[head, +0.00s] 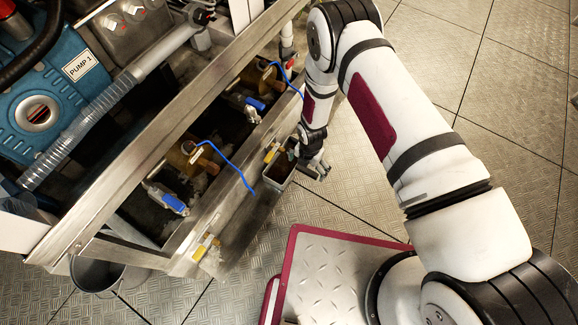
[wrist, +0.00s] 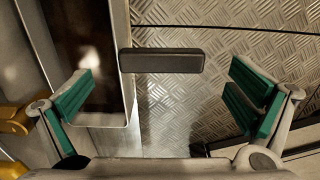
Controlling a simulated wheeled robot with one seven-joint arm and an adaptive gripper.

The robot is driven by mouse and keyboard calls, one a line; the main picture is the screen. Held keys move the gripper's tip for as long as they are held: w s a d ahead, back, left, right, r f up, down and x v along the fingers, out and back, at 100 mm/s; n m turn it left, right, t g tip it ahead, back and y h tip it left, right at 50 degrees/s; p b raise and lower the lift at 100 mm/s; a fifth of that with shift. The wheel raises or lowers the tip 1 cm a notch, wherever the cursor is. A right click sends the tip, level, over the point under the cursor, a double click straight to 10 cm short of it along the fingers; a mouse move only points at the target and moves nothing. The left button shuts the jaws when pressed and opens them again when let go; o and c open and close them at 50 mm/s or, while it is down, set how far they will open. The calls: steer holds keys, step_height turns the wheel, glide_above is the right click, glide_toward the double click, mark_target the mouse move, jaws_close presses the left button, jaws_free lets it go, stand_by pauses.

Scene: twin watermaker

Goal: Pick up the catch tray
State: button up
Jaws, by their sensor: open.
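The catch tray (head: 275,183) is a small, pale, open box with a dark brown inside, beside the metal bench frame in the head view. In the wrist view its pale rim (wrist: 130,100) and dark inside fill the upper left. A dark bar, which looks like its handle (wrist: 160,61), sticks out to the right from the rim. My gripper (head: 318,168) is at the tray's right side. In the wrist view my gripper (wrist: 162,78) is open, with green-padded fingers apart on either side of the bar. I cannot tell the bar's depth between the fingers.
The metal bench frame (head: 130,165) runs diagonally, holding valves with blue handles (head: 175,204) and a blue hose (head: 228,165). A blue pump (head: 40,110) and clear hose (head: 85,130) are at upper left. A grey bucket (head: 92,275) stands below the frame. Tread-plate floor (head: 450,60) is clear to the right.

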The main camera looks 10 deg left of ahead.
mark_target(307, 170)
steer(key=shift+w+d+f+b, duration=0.1)
steer(key=shift+f+b, duration=1.2)
steer(key=shift+f, duration=1.4)
steer(key=shift+c, duration=0.2)
steer(key=shift+r, duration=0.15)
steer(key=c, duration=1.8)
